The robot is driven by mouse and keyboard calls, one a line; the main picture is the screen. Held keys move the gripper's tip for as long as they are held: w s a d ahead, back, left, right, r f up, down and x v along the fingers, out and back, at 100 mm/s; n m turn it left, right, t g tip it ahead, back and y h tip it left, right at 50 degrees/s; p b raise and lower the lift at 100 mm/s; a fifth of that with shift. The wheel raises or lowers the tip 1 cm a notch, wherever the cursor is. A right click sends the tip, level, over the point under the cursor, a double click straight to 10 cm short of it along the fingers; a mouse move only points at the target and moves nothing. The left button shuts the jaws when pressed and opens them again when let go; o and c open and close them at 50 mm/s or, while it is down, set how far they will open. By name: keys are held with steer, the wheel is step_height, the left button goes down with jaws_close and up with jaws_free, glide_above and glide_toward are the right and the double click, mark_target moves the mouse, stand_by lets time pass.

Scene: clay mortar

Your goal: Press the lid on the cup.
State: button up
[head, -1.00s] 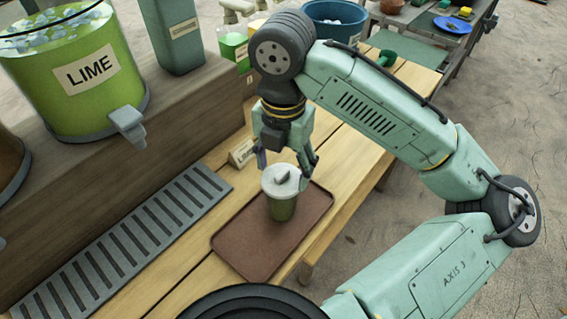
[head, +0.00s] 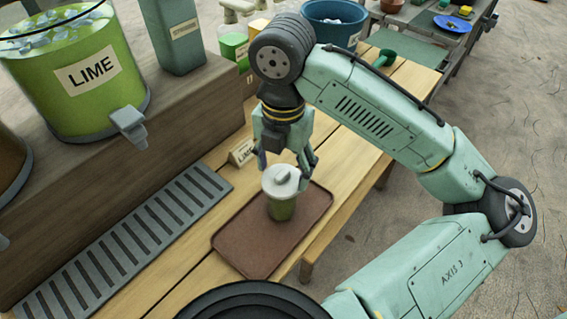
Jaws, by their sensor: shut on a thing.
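The green cup (head: 281,209) stands upright on the brown tray (head: 252,244). The white lid (head: 279,184) sits at the top of the cup, with a small raised tab on it. I cannot tell whether its rim is fully seated all round. My gripper (head: 286,172) points down from above and behind the cup. Its fingers are at the lid's height and shut on the lid, one on its left and one on its right. The exact contact is partly hidden by the lid.
A lime dispenser (head: 75,75) stands on the raised wooden shelf at left, its tap (head: 130,125) sticking out. A grey drain grate (head: 125,240) lies left of the tray. A small label block (head: 241,152) stands behind the tray. A blue bucket (head: 335,22) is farther back.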

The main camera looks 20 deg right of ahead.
steer(key=o, duration=0.8)
steer(key=shift+o, duration=0.2)
steer(key=shift+o, duration=1.4)
steer(key=shift+r, duration=0.1)
steer(key=shift+r+p, duration=1.85)
steer(key=shift+r, duration=1.55)
steer(key=shift+c, duration=0.5)
